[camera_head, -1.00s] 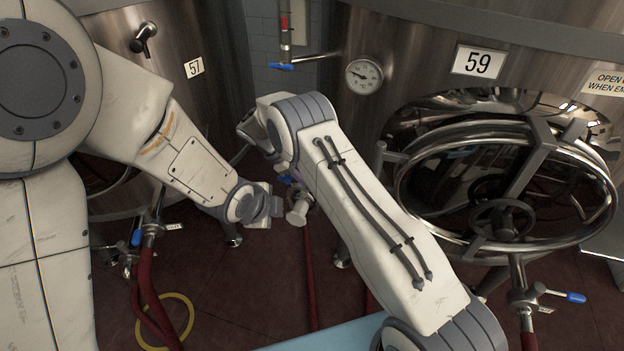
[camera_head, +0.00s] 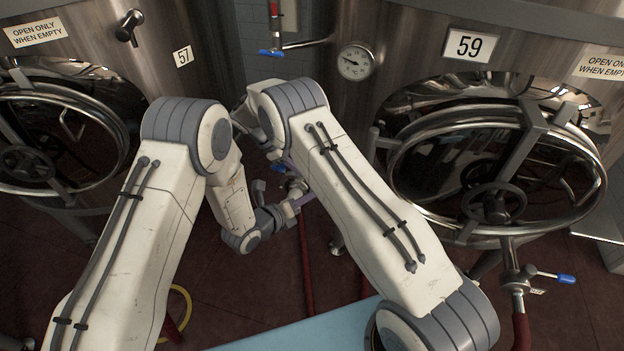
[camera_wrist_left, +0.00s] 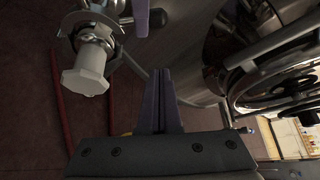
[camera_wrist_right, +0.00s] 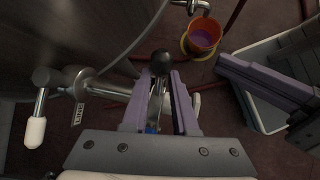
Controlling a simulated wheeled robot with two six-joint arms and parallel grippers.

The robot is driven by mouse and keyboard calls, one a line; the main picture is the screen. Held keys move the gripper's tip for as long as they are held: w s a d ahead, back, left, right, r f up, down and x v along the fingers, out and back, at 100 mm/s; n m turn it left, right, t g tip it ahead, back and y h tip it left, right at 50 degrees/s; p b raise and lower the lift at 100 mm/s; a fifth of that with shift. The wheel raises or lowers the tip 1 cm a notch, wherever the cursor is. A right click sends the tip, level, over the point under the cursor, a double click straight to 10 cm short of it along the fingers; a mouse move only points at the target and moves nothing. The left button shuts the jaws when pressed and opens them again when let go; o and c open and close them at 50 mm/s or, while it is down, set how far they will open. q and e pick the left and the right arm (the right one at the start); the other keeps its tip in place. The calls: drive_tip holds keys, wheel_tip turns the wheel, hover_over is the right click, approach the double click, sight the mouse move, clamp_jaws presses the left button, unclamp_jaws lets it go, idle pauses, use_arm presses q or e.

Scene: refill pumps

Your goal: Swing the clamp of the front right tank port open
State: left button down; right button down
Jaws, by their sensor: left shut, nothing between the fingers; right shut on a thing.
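A tank port with a metal ring clamp (camera_wrist_left: 82,22) and a white hexagonal piece (camera_wrist_left: 90,68) shows at the upper left of the left wrist view. In the head view, the port (camera_head: 296,186) is small and partly covered by my arms. My left gripper (camera_wrist_left: 162,76) is shut and empty, apart from the white piece and to its right. My right gripper (camera_wrist_right: 160,80) is shut on a lever with a black ball knob (camera_wrist_right: 160,62) beside the port pipe (camera_wrist_right: 115,90). In the head view my right arm mostly hides that gripper. Exact clamp position is unclear.
Tank 59 (camera_head: 468,45) stands right, with a round hatch (camera_head: 495,203) and a blue-handled valve (camera_head: 566,278). Tank 57 (camera_head: 182,57) stands left. An orange bucket (camera_wrist_right: 203,36) and a grey crate (camera_wrist_right: 262,118) are on the floor. Red hoses hang below the ports.

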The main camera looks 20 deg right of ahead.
drive_tip(key=shift+a+f, duration=0.1)
drive_tip(key=shift+f, duration=0.05)
use_arm(q)
drive_tip(key=w+d, duration=0.3)
drive_tip(key=w, duration=0.2)
drive_tip(key=shift+w+d+r, duration=0.2)
drive_tip(key=shift+w, duration=0.1)
drive_tip(key=shift+w+a+r, duration=0.55)
drive_tip(key=shift+r, duration=0.15)
use_arm(e)
drive_tip(key=c, duration=0.7)
unclamp_jaws()
drive_tip(key=shift+s, duration=0.1)
use_arm(q)
drive_tip(key=shift+w, duration=0.1)
